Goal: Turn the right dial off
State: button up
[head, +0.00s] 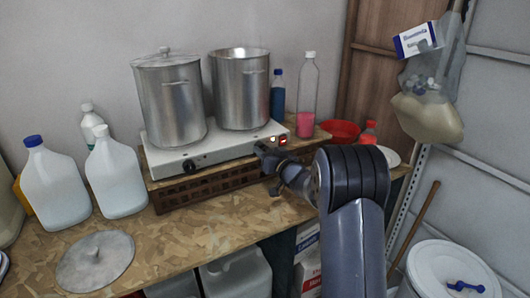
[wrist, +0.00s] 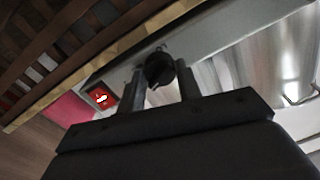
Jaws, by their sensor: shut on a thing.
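A white two-burner hot plate (head: 222,150) stands on a brown slatted crate (head: 205,182) on the bench. Its left dial (head: 189,166) is black and uncovered on the front face. My gripper (head: 264,151) is at the right end of that face and hides most of the right dial in the head view. In the wrist view the black right dial (wrist: 158,69) sits between the two fingers of my gripper (wrist: 161,82), which are shut on it. Its setting cannot be read. A red lit switch (head: 283,141) is beside it, also clear in the wrist view (wrist: 101,98).
A lidded steel pot (head: 170,105) and an open steel pot (head: 241,92) stand on the burners. White jugs (head: 116,178) are at left, with a loose lid (head: 95,259) in front. A pink-filled bottle (head: 306,100) and red bowl (head: 342,130) are behind my arm.

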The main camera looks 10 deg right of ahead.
jog(key=c, duration=0.3)
jog(key=shift+f+n+b, duration=0.1)
jog(key=shift+n+b, duration=0.2)
jog(key=shift+n+h+b, duration=0.4)
jog(key=shift+n+b, duration=3.95)
jog(key=shift+n, duration=2.05)
jog(key=o, duration=1)
